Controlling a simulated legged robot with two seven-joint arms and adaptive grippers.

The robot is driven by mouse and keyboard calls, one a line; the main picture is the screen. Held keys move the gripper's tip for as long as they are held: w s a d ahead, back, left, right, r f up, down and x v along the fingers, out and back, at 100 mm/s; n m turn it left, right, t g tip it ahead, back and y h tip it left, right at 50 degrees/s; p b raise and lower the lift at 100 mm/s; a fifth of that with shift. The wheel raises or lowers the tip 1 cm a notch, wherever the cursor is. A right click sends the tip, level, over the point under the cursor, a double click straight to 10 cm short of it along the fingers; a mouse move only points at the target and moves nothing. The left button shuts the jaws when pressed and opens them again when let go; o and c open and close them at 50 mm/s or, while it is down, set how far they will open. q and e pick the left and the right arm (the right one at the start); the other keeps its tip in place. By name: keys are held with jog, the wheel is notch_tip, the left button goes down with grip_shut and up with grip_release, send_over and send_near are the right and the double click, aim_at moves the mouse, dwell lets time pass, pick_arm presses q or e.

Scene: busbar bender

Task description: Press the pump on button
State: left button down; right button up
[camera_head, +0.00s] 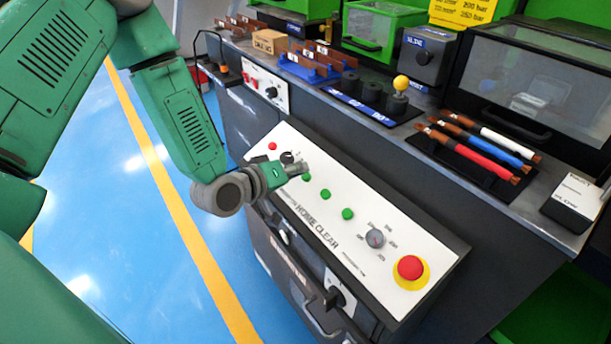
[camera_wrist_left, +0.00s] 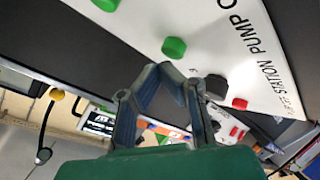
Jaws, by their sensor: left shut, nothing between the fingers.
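A white control panel (camera_head: 345,245) slopes along the front of the machine. Its row has a small red light or button (camera_head: 272,146), a black knob (camera_head: 287,157) and several green buttons. The first green button (camera_head: 306,177) also shows in the left wrist view (camera_wrist_left: 174,47), near a label reading "PUMP O", cut off by the frame edge. My left gripper (camera_head: 296,168) is shut and empty, over the upper end of the row beside that button. In the left wrist view its fingertips (camera_wrist_left: 163,70) are just below the button; contact cannot be told. My right gripper is out of view.
A grey selector (camera_head: 375,238) and a red emergency stop (camera_head: 410,267) on yellow sit at the panel's lower end. A switch handle (camera_head: 333,298) is below. Behind are a yellow-knobbed lever (camera_head: 400,84) and coloured bars (camera_head: 487,150). Blue floor is open at left.

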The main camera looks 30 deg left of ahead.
pick_arm(q)
jog(key=shift+w+d+f+b, duration=0.1)
jog(key=shift+w+f+b, duration=0.2)
jog(key=shift+f, duration=0.3)
dwell(0.7)
jog(key=shift+r, duration=0.1)
jog(key=shift+s+r+p, duration=0.4)
jog(key=shift+r+p, duration=0.35)
jog(key=shift+p, duration=0.15)
jog(key=shift+r, duration=0.1)
jog(key=r+p, duration=0.1)
jog(key=s+r+p, duration=0.1)
jog(key=r+p, duration=0.1)
jog(key=s+a+r+p, duration=0.1)
jog(key=shift+a+r, duration=0.1)
jog(key=shift+r, duration=0.05)
dwell(0.5)
